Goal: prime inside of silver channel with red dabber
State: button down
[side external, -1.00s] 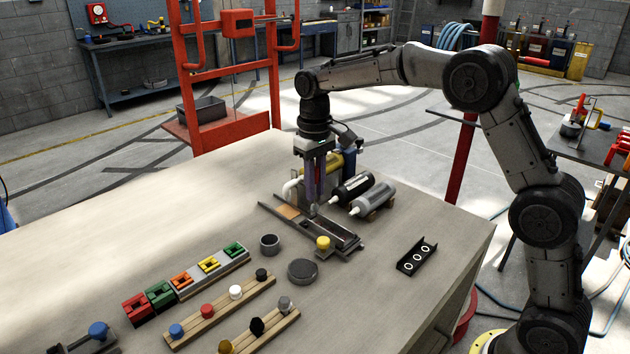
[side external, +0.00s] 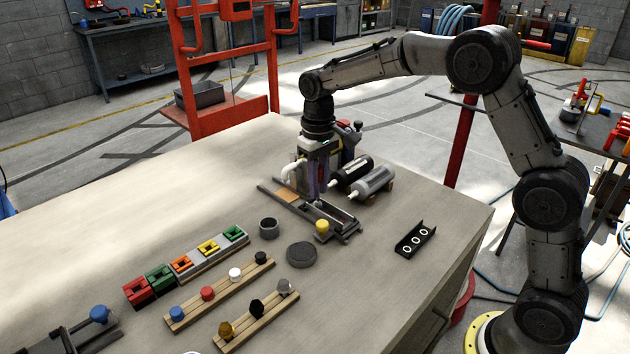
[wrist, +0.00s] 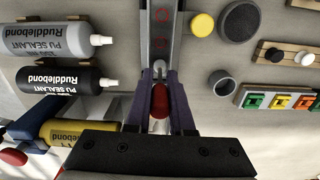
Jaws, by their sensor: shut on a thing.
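The silver channel (wrist: 159,42) lies in a jig on the bench; in the wrist view it runs straight up from between my fingers, with red ring marks inside. My gripper (side external: 313,194) is at the channel's far-left part in the side view. In the wrist view my gripper (wrist: 160,108) is shut on the red dabber (wrist: 160,100). A pale tip (wrist: 159,70) shows just beyond the red, over or in the channel; whether it touches the channel floor cannot be told. My fingers hide part of the dabber.
A yellow knob (side external: 322,226) stands at the jig's near side. Black (side external: 354,171) and grey (side external: 373,182) sealant cartridges lie close beside my gripper, with a yellow cartridge (wrist: 62,130) behind. A grey cup (side external: 269,228) and dark disc (side external: 301,254) stand nearby.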

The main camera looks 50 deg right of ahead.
jog(key=shift+s+f, duration=0.1)
jog(key=shift+s, duration=3.9)
notch_tip(320, 180, up, 8)
jog(key=w, duration=0.9)
jog(key=shift+w+f, duration=0.1)
jog(key=shift+f, duration=3.85)
jog(key=shift+s, duration=4.55)
jog(key=shift+r, duration=0.15)
